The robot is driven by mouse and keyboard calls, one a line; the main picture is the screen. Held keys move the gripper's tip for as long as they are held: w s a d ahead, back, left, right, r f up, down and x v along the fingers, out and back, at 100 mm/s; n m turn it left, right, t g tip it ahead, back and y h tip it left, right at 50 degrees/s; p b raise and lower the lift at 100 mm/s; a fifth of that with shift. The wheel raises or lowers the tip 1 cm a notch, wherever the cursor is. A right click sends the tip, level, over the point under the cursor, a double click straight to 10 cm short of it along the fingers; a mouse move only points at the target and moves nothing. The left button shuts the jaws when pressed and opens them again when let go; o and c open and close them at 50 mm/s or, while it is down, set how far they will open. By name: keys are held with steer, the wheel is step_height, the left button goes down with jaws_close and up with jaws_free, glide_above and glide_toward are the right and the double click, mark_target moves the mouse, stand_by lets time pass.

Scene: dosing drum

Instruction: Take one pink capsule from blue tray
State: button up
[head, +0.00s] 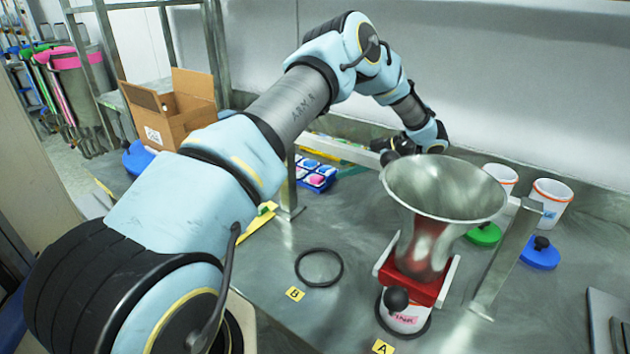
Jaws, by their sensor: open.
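The blue tray (330,186) lies on the metal table behind and left of the funnel. Its compartments hold pink and pale pieces. A pink capsule (316,180) shows near its front; the pieces are small and partly hidden by my arm. My gripper (393,156) is a dark shape at the end of my arm, behind the funnel's rim and to the right of the tray. It is open and apart from the tray. Its fingertips are hard to make out, and I see nothing held in it.
A metal funnel (440,195) on a red dosing base (410,285) stands right of centre, over a white container (405,316). White tubs (551,203) and green (484,234) and blue (539,253) lids are at right. A black ring (319,267) lies on open table; a cardboard box (175,115) stands at left.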

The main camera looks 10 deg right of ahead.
mark_target(323, 179)
steer(key=p+x, duration=0.3)
steer(key=x, duration=0.5)
steer(key=shift+s+d+f+p, duration=0.1)
steer(key=shift+s+f+p, duration=0.1)
steer(key=shift+p, duration=0.1)
steer(key=shift+f, duration=0.15)
steer(key=shift+s+f, duration=0.1)
steer(key=shift+f, duration=0.1)
jaws_close()
steer(key=shift+r, duration=0.1)
